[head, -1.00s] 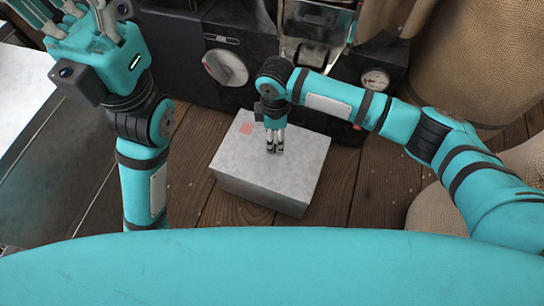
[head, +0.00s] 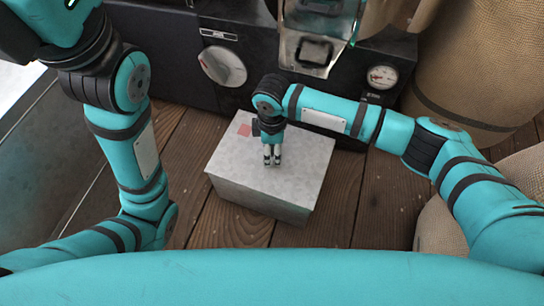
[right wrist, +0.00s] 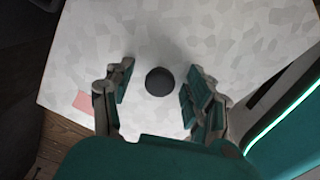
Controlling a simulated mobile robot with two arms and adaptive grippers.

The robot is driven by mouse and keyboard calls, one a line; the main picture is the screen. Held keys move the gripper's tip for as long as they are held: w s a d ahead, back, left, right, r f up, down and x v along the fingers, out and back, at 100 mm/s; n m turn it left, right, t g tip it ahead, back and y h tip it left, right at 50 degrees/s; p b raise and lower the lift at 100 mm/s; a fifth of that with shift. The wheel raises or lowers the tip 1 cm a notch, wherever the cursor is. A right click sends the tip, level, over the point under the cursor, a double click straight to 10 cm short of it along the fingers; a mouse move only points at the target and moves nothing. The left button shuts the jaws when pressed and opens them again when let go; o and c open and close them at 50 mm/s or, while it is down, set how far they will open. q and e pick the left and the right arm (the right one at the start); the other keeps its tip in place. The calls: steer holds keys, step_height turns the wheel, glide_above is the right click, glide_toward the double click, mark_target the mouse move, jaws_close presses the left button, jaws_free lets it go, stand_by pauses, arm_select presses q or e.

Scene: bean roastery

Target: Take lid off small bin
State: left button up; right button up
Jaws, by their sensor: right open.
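The small bin (head: 258,201) is a grey galvanised metal box standing on the wooden floor. Its flat mottled lid (head: 302,160) is on it, with a small pink-red square near one corner. A round dark knob (right wrist: 160,81) shows on the lid in the right wrist view; the gripper hides it in the head view. My right gripper (head: 271,160) points down over the lid's middle. In the right wrist view the open fingers of the right gripper (right wrist: 157,98) are on either side of the knob, apart from it. My left arm rises at the left; its fingers are out of view.
A black roasting machine (head: 170,42) with a pale dial (head: 222,67) and a round gauge (head: 381,77) stands just behind the bin. Burlap sacks (head: 478,60) stand at the right. Bare floorboards (head: 235,222) lie around the bin.

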jaws_close()
steer(key=shift+r, duration=0.1)
stand_by(0.5)
